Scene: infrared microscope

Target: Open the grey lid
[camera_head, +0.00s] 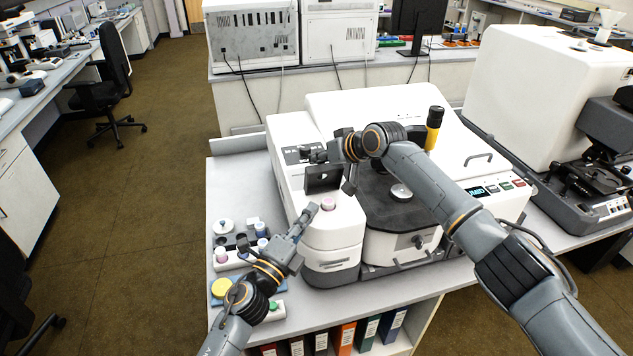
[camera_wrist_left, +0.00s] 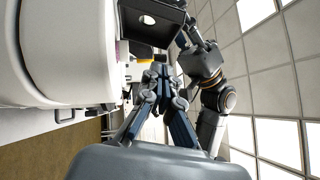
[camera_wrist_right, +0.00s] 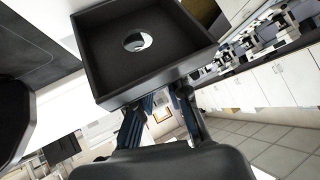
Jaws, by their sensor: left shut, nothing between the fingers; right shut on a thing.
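The grey lid (camera_head: 323,180) is a dark square tray-like cover with a round hole. It stands raised and tilted on the left part of the white microscope (camera_head: 335,228). Its hollow side fills the top of the right wrist view (camera_wrist_right: 118,62), and it also shows in the left wrist view (camera_wrist_left: 135,20). My right gripper (camera_head: 316,156) is shut on the lid's edge; its fingers (camera_wrist_right: 162,98) meet the rim. My left gripper (camera_head: 309,212) is shut and empty, low in front of the lid and apart from it. A pink-topped vial (camera_head: 328,204) sits below the lid.
A rack with vials (camera_head: 238,251) and a yellow round lid (camera_head: 221,287) lie on the bench at left. A black-and-yellow cylinder (camera_head: 434,129) stands behind my right arm. A white knob (camera_head: 401,192) sits on the dark plate to the right.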

